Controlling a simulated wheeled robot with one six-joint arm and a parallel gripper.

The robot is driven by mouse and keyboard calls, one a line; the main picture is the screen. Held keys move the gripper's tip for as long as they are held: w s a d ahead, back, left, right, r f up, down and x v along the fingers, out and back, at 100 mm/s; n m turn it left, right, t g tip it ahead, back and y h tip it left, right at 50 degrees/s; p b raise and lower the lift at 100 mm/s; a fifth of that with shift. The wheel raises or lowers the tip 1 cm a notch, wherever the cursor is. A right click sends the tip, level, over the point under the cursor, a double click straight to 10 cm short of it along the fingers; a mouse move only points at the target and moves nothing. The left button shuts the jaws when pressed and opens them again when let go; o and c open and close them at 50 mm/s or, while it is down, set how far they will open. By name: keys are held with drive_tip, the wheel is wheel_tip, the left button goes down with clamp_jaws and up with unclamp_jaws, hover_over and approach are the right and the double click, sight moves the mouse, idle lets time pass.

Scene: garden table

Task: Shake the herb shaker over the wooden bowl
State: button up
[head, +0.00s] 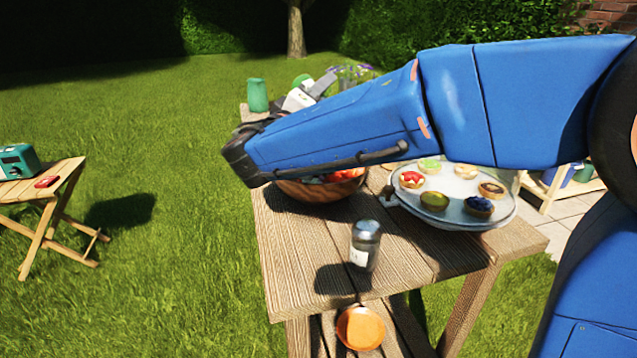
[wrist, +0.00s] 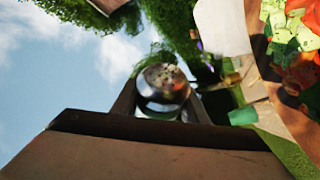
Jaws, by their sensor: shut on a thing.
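My gripper (head: 316,88) is largely behind my blue arm in the head view. Its jaws are shut on a shaker with green on it (head: 302,80), taken to be the herb shaker. In the wrist view the shaker's round metal lid with holes (wrist: 163,82) sits between the fingers (wrist: 160,108). The wooden bowl (head: 312,192) stands on the table, its back part hidden by my arm. It holds red and green salad, which also shows at the right edge of the wrist view. I cannot tell whether the shaker is directly above the bowl.
Another shaker, grey-lidded (head: 365,246), stands on the front of the wooden table (head: 300,270). A round tray of tarts (head: 462,222) is at the right. A green cup (head: 257,95) and purple flowers (head: 352,71) are at the back. An orange item (head: 360,328) sits below.

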wheel_tip(320, 180, up, 4)
drive_tip(key=n+g, duration=0.3)
drive_tip(key=n, duration=0.4)
drive_tip(key=n+g, duration=0.3)
drive_tip(key=n, duration=0.4)
drive_tip(key=n+g, duration=0.3)
drive_tip(key=n, duration=0.4)
drive_tip(key=shift+r, duration=0.1)
idle(0.3)
idle(0.4)
